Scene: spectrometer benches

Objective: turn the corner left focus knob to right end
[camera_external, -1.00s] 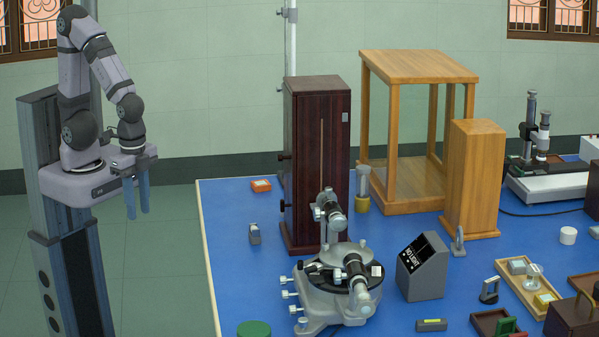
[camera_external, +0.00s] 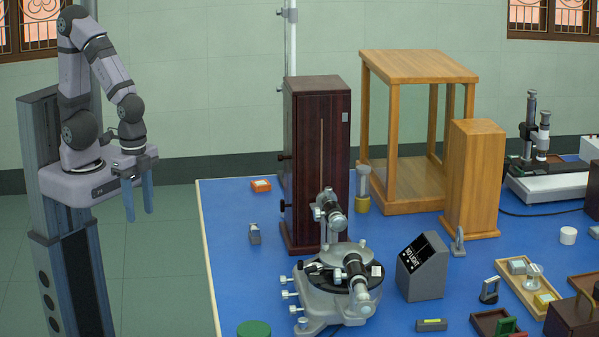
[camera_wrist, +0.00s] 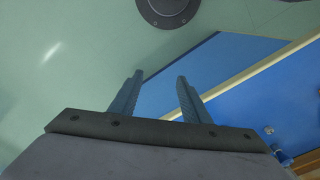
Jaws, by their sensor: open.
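A spectrometer (camera_external: 340,280) with a round dark table and black tubes stands on the blue bench near its front left. Several silver knobs (camera_external: 290,294) stick out from the left side of its base. I cannot tell which knob is the corner left focus knob. My gripper (camera_external: 139,203) hangs left of the bench, fingers down, open and empty, well away from the spectrometer. In the wrist view, my gripper's two blue fingers (camera_wrist: 158,85) are apart with nothing between them; no knob can be made out there.
The blue bench (camera_external: 232,270) has a pale left edge. A dark wooden cabinet (camera_external: 317,160) stands behind the spectrometer, and a grey NO LIGHT box (camera_external: 423,268) stands to its right. A green disc (camera_external: 254,329) lies at the front left.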

